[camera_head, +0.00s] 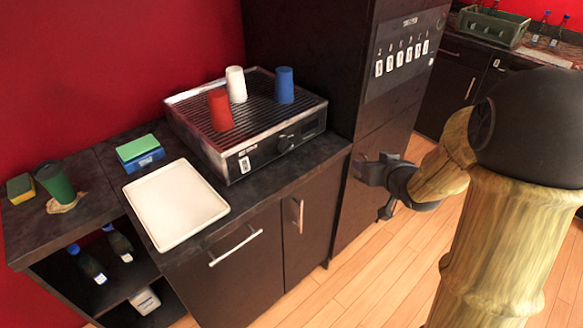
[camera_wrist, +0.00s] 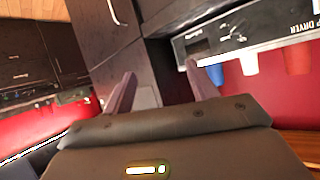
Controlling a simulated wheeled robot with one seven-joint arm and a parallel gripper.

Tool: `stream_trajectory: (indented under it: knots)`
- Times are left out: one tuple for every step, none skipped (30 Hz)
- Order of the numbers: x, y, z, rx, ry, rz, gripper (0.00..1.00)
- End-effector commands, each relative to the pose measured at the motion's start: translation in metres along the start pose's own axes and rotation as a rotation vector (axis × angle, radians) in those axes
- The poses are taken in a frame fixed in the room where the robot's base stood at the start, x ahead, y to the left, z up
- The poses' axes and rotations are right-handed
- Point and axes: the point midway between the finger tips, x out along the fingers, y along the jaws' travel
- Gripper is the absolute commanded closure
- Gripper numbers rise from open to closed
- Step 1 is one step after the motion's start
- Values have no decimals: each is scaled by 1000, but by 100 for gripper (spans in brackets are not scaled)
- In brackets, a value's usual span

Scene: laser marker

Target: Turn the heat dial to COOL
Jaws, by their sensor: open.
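The heat dial (camera_head: 286,143) is a small dark knob on the front face of a black cup dryer (camera_head: 250,155), right of a white label. Its setting is too small to read. In the wrist view the dryer front (camera_wrist: 265,27) shows upside down at the upper right, with "DRYER" lettering. My gripper (camera_head: 366,168) is right of the dryer and apart from it, in front of the tall dark cabinet. In the wrist view the two fingers of my gripper (camera_wrist: 157,88) are spread with nothing between them.
Red (camera_head: 220,110), white (camera_head: 236,85) and blue (camera_head: 285,85) cups stand on the dryer's grill. A tall cabinet (camera_head: 385,110) stands right of the dryer. The wooden floor in front is clear.

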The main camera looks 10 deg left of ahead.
Motion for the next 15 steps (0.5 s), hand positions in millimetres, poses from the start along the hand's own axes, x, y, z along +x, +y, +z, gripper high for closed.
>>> stream_trajectory:
  knots:
    - [19, -2, 15, 2, 45, -53, 42]
    - [26, -6, 16, 3, 76, -91, 42]
    - [34, -12, 18, 6, 112, -144, 42]
    - [39, -16, 20, 10, 138, -185, 42]
    - [44, -20, 23, 14, 163, -229, 42]
    - [49, -26, 27, 22, 193, -287, 42]
    - [53, -31, 30, 30, 215, -334, 42]
    - [56, -35, 34, 38, 233, -380, 42]
    - [59, -40, 39, 50, 256, -442, 42]
    - [60, -44, 42, 59, 271, -487, 42]
    - [61, -48, 46, 69, 282, -529, 42]
    - [61, -52, 49, 80, 295, -580, 42]
    - [60, -55, 51, 88, 302, -613, 42]
    - [60, -58, 53, 94, 308, -640, 42]
    - [58, -60, 53, 102, 313, -668, 42]
